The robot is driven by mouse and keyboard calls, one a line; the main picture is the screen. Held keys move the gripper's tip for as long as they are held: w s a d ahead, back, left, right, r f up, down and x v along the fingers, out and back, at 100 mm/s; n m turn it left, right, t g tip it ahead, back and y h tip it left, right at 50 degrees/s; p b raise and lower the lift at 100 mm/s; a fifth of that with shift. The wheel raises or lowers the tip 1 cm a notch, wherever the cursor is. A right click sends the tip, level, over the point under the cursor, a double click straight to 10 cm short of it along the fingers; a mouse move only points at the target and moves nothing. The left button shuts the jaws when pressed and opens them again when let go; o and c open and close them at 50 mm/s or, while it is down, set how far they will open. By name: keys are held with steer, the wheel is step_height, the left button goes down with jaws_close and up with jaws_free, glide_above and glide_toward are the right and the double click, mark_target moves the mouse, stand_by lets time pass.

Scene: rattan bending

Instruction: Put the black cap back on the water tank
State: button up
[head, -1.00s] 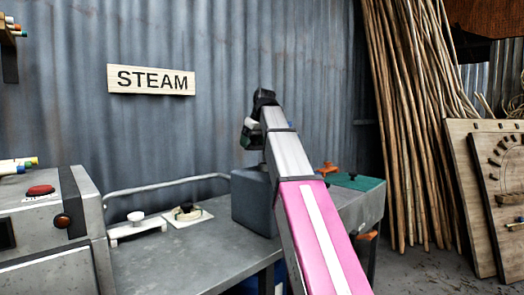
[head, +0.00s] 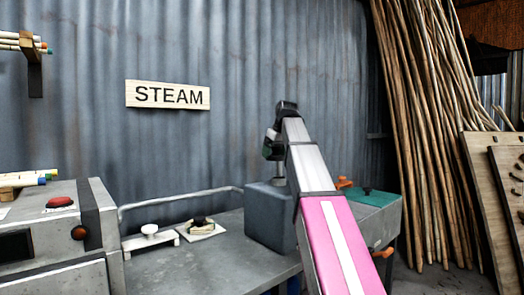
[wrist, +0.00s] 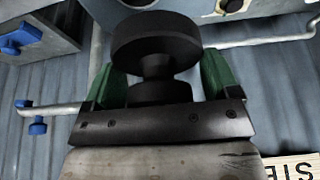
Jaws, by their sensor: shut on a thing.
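My gripper (head: 274,148) is raised in front of the corrugated wall, above a blue-grey box (head: 266,218) on the metal table. In the wrist view its green fingers (wrist: 160,85) are shut on the black cap (wrist: 156,38), a wide round disc on a narrower neck. The cap is hard to make out in the head view. The blue-grey box may be the water tank, but its top is partly hidden by my arm. A short metal piece shows between gripper and box; I cannot tell which it belongs to.
A white knob on a stand (head: 150,231) and a pale square plate with a dark piece (head: 200,229) are on the table. A metal rail (head: 180,196) runs behind them. A grey machine (head: 58,235) stands left. A green-topped box (head: 372,198) with orange handles stands right.

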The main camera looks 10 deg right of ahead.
steer(key=shift+w+d+f, duration=0.15)
steer(key=shift+d+f, duration=0.05)
steer(key=shift+d, duration=0.2)
steer(key=shift+w+d+f, duration=0.1)
steer(key=shift+d+f, duration=0.1)
steer(key=shift+d, duration=0.2)
steer(key=shift+f, duration=2.95)
steer(key=shift+f, duration=0.9)
steer(key=o, duration=0.8)
steer(key=shift+r, duration=0.1)
steer(key=shift+r, duration=3.95)
